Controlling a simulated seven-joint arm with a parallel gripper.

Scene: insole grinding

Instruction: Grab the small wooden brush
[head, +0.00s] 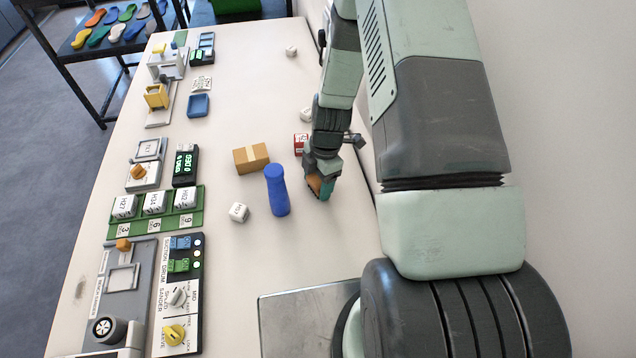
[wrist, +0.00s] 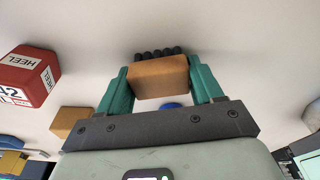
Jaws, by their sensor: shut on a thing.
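The small wooden brush (wrist: 158,78) is a brown wooden block with a row of dark bristles along its far edge in the wrist view. My gripper (wrist: 160,85) is shut on it, with a green finger against each side. In the head view, my gripper (head: 321,192) is low over the right part of the table, to the right of the blue cylinder. A small part of the brush (head: 314,183) shows there between the fingers. The rest is hidden by the gripper. Whether the brush touches the table is hard to tell.
A blue cylinder (head: 277,190) stands just left of my gripper, with a cardboard box (head: 251,158) behind it. A red and white box (head: 300,144) lies behind the gripper. A white cube (head: 239,212) lies farther left. Machines and control panels (head: 181,290) line the left edge.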

